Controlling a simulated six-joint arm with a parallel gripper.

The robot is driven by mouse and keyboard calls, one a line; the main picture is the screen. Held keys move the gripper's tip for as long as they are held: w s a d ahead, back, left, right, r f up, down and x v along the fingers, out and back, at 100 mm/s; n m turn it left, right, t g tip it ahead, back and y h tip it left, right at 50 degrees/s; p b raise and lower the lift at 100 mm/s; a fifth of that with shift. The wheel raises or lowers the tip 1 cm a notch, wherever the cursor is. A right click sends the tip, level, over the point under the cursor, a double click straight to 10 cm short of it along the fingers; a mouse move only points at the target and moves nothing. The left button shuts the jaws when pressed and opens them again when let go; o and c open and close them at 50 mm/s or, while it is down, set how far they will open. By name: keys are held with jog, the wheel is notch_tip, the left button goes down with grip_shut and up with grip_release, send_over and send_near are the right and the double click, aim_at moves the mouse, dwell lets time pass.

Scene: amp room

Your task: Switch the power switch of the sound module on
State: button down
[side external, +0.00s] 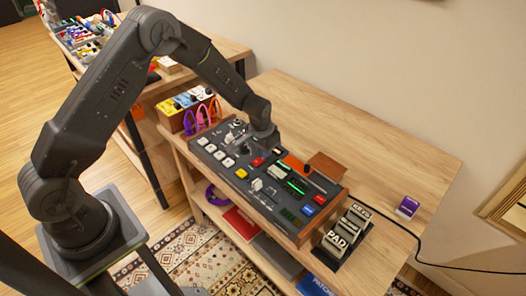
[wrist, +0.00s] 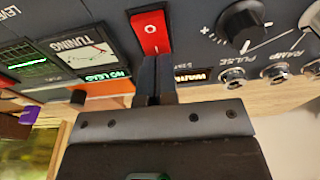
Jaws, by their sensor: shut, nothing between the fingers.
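The sound module (side external: 292,217) is a dark panel full of buttons, knobs and lit strips, on a wooden table in the side external view. In the wrist view its red power switch (wrist: 150,28) is a rocker with a white "O" and a line on it. My gripper (wrist: 153,62) is shut and empty. Its fingertips lie at the lower edge of the red switch in the wrist view and hide that edge. I cannot tell whether they touch it. In the side external view my gripper (side external: 264,140) is low over the far side of the module.
Near the switch in the wrist view are a tuning meter (wrist: 77,50), a black pulse knob (wrist: 241,25) and metal jacks (wrist: 232,75). A small purple box (side external: 407,207) stands on the table to the right of the module.

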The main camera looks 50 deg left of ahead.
aim_at(257, 161)
jog(key=shift+s+f, duration=0.5)
jog(key=shift+f, duration=0.1)
jog(key=shift+s+r, duration=0.2)
jog(key=shift+s, duration=0.6)
notch_tip(257, 161, up, 15)
jog(key=shift+s+f, duration=0.15)
jog(key=shift+s, duration=0.3)
